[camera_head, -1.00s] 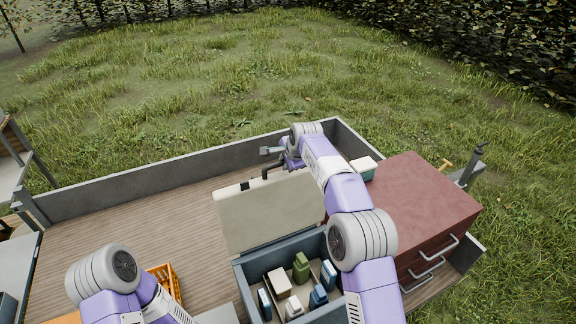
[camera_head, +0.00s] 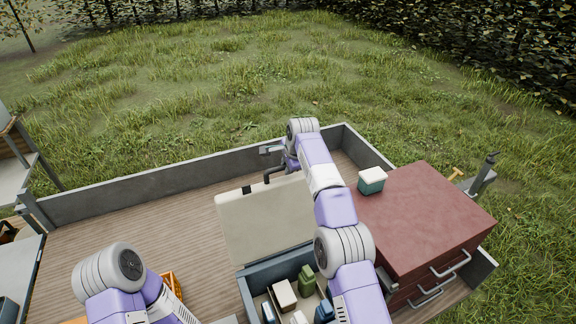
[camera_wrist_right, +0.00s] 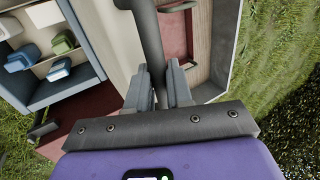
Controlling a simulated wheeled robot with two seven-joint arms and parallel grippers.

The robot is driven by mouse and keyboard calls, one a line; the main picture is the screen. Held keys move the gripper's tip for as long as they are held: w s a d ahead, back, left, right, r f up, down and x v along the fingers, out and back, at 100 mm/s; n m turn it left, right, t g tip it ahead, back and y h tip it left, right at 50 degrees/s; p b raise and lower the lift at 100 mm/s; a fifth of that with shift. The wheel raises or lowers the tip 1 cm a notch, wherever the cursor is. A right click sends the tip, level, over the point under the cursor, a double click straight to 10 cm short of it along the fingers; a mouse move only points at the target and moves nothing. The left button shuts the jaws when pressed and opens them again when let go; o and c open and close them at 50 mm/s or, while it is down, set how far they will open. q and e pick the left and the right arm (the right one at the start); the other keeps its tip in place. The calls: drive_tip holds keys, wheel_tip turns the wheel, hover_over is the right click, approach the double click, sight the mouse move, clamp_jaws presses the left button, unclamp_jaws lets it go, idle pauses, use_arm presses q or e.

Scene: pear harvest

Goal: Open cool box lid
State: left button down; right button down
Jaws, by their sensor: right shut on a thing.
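The cool box (camera_head: 262,273) is blue-grey and stands open on the trailer bed, with bottles and cartons inside. Its cream lid (camera_head: 255,222) stands raised at the box's far side. A dark bar handle (camera_head: 274,172) is at the lid's top edge. My right gripper (camera_wrist_right: 160,80) is shut on this handle, which runs between its fingers in the right wrist view. In the head view, my right arm hides part of the lid and box. My left arm shows at the lower left, but its gripper is out of view.
A red drawer cabinet (camera_head: 430,215) stands right of the box, with a small green-and-white box (camera_head: 371,181) on top. An orange crate (camera_head: 174,284) is partly hidden by my left arm. The wooden bed (camera_head: 130,220) is clear at left, bounded by a grey side wall (camera_head: 150,186).

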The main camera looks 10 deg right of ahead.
drive_tip(key=shift+s+d+f, duration=0.1)
drive_tip(key=shift+d+f, duration=0.05)
drive_tip(key=shift+f, duration=0.45)
drive_tip(key=c, duration=1.1)
unclamp_jaws()
drive_tip(key=a+v, duration=0.1)
drive_tip(key=v, duration=0.7)
drive_tip(key=shift+w+d+b, duration=0.25)
drive_tip(key=shift+d+b, duration=0.1)
drive_tip(key=shift+b, duration=0.05)
drive_tip(key=shift+r, duration=0.15)
